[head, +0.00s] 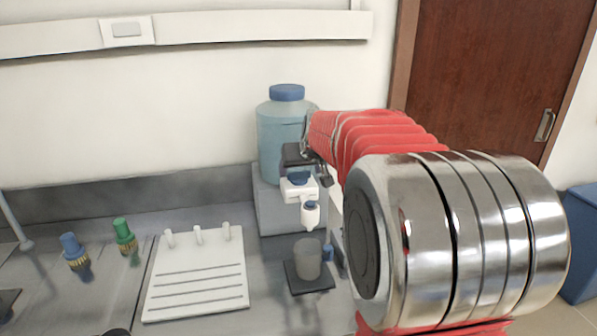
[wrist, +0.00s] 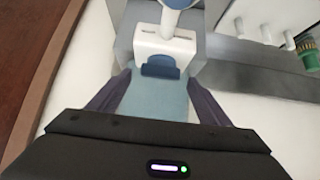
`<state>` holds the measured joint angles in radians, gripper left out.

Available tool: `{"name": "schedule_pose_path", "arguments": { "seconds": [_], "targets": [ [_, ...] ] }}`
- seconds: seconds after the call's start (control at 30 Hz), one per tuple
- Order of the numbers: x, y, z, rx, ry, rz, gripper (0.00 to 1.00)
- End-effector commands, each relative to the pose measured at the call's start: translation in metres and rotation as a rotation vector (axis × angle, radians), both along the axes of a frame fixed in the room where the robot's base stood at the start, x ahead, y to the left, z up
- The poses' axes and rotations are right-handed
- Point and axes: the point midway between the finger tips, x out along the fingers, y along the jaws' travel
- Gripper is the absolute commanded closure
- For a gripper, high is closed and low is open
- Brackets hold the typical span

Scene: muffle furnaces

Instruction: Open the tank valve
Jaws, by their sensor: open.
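The tank (head: 284,140) is a pale blue see-through jug with a blue cap, standing on a grey block. Its white valve (head: 296,189) with a blue lever is low on its front, with a white spout hanging below. The wrist view shows the white valve (wrist: 165,48) and its blue lever (wrist: 160,70) just beyond my fingertips. My gripper (wrist: 157,88) is open, its dark fingers to either side of the tank's pale blue wall, with nothing held. In the head view my gripper (head: 299,160) is just above the valve, partly hiding the tank. I cannot tell whether it touches the lever.
A clear cup (head: 307,257) stands on a small black plate (head: 290,280) below the spout. A white pegged rack (head: 197,306) lies to the left. Green (head: 124,234) and blue (head: 74,248) taps stand farther left. A grey wall ledge (head: 110,188) runs behind the bench.

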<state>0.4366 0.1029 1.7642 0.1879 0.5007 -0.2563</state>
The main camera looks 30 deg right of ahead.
Motion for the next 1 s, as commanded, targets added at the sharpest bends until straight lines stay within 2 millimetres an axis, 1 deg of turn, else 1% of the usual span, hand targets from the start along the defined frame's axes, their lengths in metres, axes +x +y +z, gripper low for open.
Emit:
{"name": "schedule_pose_path", "arguments": {
  "seconds": [0.1,0.2,0.53,1.0],
  "targets": [
    [0.008,-0.002,-0.009,0.001,0.002,0.001,0.28],
    [0.012,-0.004,-0.013,0.001,0.001,0.001,0.28],
    [0.014,-0.004,-0.015,0.001,0.000,-0.001,0.28],
    [0.014,-0.004,-0.014,0.001,0.000,-0.001,0.60]
  ]
}}
